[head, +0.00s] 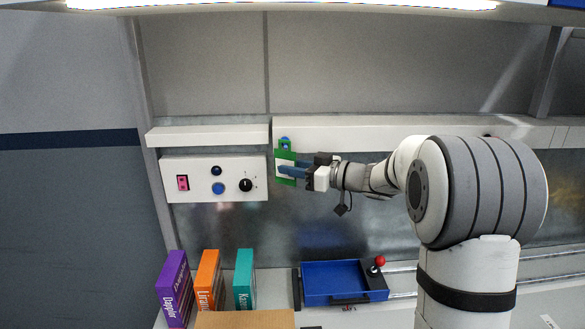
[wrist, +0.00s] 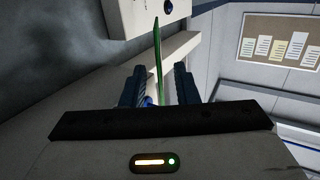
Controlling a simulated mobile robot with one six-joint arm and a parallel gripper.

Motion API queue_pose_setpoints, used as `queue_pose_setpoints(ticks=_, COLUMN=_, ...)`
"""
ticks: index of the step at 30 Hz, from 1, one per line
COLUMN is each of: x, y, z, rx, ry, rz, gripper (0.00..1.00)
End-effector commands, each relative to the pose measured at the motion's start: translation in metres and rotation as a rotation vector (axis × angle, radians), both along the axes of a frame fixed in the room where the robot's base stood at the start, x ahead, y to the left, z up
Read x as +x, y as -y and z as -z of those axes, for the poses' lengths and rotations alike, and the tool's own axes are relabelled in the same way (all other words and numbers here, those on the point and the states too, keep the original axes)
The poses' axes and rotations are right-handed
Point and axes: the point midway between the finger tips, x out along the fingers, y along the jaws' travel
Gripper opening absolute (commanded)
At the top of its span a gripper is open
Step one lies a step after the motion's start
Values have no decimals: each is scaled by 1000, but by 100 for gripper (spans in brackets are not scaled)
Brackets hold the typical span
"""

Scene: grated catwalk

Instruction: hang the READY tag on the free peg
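A green tag (head: 278,158) with a pale face is upright below the white rail on the back wall. A blue peg (head: 285,141) shows at its top; the tag's hole appears to be around it, but I cannot tell for certain. No lettering on the tag is readable. My gripper (head: 287,172) is at the tag's lower part, its blue fingers reaching in from the right. In the wrist view the green tag (wrist: 158,55) stands edge-on between the two fingers, with a gap on each side. The gripper (wrist: 157,75) is open there.
A white control panel (head: 214,180) with knobs is just left of the tag. Purple (head: 173,288), orange (head: 208,283) and teal (head: 244,280) boxes stand below. A blue tray (head: 332,281) and a red-knobbed lever (head: 380,261) lie lower right. My arm hides part of the rail (head: 370,131).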

Motion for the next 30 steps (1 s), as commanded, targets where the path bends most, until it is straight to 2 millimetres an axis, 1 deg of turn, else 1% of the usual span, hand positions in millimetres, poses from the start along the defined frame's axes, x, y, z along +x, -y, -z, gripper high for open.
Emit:
queue_pose_setpoints(ticks=2, x=-2, y=3, z=1, rx=-1, ry=1, rz=1, gripper=27)
queue_pose_setpoints(ticks=5, x=-7, y=14, z=2, rx=-2, ry=3, rz=4, gripper=27)
queue_pose_setpoints(ticks=12, x=-28, y=50, z=1, rx=-1, ry=2, rz=5, gripper=27)
queue_pose_setpoints(ticks=15, x=-34, y=60, z=-1, rx=0, ry=1, rz=3, gripper=27)
queue_pose_setpoints(ticks=18, x=-39, y=65, z=-1, rx=-4, ry=-9, rz=-2, gripper=27)
queue_pose_setpoints(ticks=20, x=-47, y=61, z=1, rx=-14, ry=-44, rz=-12, gripper=27)
queue_pose_setpoints(ticks=23, x=-71, y=46, z=12, rx=-55, ry=-176, rz=-40, gripper=27)
queue_pose_setpoints(ticks=26, x=-110, y=29, z=33, rx=-136, ry=-387, rz=-54, gripper=27)
queue_pose_setpoints(ticks=27, x=-128, y=23, z=44, rx=-177, ry=-480, rz=-49, gripper=27)
queue_pose_setpoints(ticks=29, x=-156, y=18, z=60, rx=-240, ry=-615, rz=-23, gripper=27)
queue_pose_setpoints(ticks=30, x=-173, y=17, z=70, rx=-284, ry=-697, rz=4, gripper=27)
